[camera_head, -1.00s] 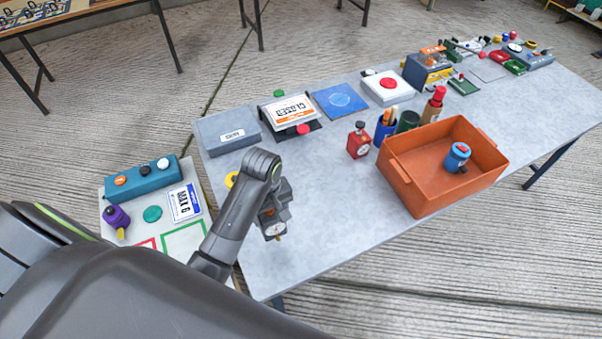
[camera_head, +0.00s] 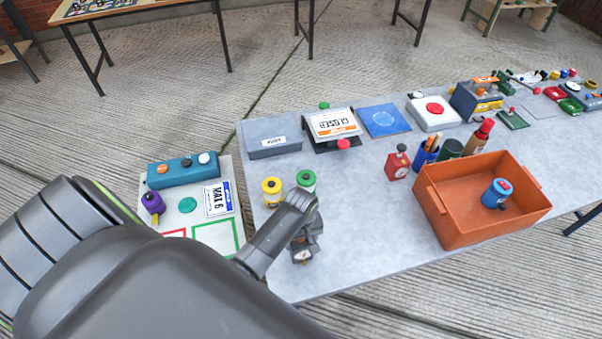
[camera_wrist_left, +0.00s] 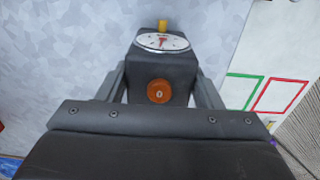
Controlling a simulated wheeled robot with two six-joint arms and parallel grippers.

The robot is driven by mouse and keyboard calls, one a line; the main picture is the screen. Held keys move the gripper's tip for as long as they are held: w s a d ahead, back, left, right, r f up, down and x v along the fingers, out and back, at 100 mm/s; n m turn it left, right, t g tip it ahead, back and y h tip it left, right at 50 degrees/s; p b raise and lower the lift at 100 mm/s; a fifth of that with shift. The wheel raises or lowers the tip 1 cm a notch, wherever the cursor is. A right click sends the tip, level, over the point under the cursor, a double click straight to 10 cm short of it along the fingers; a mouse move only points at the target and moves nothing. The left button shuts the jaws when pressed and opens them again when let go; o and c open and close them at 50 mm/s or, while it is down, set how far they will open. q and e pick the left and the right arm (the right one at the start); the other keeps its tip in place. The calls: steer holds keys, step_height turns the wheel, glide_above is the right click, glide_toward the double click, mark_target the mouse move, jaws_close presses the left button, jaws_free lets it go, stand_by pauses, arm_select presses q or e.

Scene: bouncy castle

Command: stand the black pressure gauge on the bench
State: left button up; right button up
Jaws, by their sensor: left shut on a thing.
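My left gripper (camera_head: 302,245) is low over the near left part of the grey bench (camera_head: 350,240). It is shut on the black pressure gauge (camera_wrist_left: 160,68). In the left wrist view the gauge has a dark body, a white dial with a red needle, an orange knob and a yellow tip at the far end. The fingers sit on both sides of its body. In the head view only a bit of the dial shows below the gripper. I cannot tell whether the gauge touches the bench. My right gripper is not in view.
A yellow canister (camera_head: 271,193) and a green-topped canister (camera_head: 306,180) stand close behind my left gripper. A red gauge-like item (camera_head: 397,163) and an orange bin (camera_head: 440,232) holding a blue item (camera_head: 495,193) are to the right. The bench between is clear.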

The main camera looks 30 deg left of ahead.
arm_select(q)
steer(key=o, duration=0.8)
steer(key=shift+f, duration=0.1)
steer(key=o, duration=0.4)
steer(key=shift+o, duration=0.2)
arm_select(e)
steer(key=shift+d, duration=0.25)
arm_select(q)
step_height(320, 180, up, 12)
steer(key=b, duration=0.2)
steer(key=shift+r, duration=0.2)
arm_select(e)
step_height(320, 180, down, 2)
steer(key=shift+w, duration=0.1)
arm_select(q)
steer(key=shift+f, duration=0.1)
